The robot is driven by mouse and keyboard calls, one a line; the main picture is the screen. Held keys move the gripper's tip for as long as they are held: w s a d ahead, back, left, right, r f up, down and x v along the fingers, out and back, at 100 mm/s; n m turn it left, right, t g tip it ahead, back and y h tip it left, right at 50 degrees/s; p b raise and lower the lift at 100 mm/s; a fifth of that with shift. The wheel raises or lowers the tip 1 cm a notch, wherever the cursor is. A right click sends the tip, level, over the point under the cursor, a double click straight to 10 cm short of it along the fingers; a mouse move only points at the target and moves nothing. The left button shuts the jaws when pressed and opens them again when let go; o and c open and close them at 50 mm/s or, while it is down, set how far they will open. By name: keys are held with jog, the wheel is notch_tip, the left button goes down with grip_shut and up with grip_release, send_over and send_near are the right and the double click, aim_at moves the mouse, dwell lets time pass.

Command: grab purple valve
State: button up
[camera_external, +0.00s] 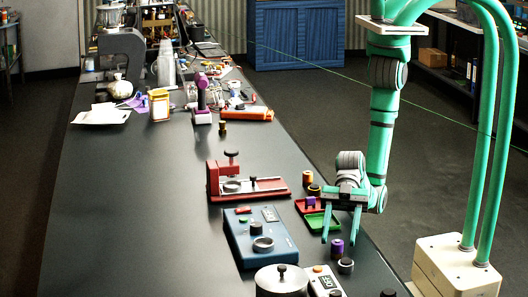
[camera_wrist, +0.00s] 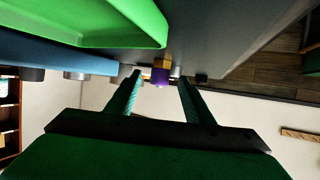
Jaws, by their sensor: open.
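The purple valve (camera_external: 337,247) stands upright on the dark bench near its right edge, just in front of the green tray. It also shows in the wrist view (camera_wrist: 160,76), with a brass-yellow part joined to the purple part. My gripper (camera_external: 339,239) points down over this spot with its two fingers apart. In the wrist view, the valve appears between the far ends of the open fingers (camera_wrist: 160,78). Nothing is held, and I cannot tell the exact gap between fingertips and valve.
A green tray (camera_external: 313,224) and a red tray (camera_external: 305,209) with a purple piece lie behind the valve. A dark knob (camera_external: 345,266) stands close by. A blue control box (camera_external: 250,247) is to the left.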

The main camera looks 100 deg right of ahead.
aim_at(337, 249)
jog(key=shift+x, duration=1.25)
grip_shut()
jog(key=shift+r, duration=0.1)
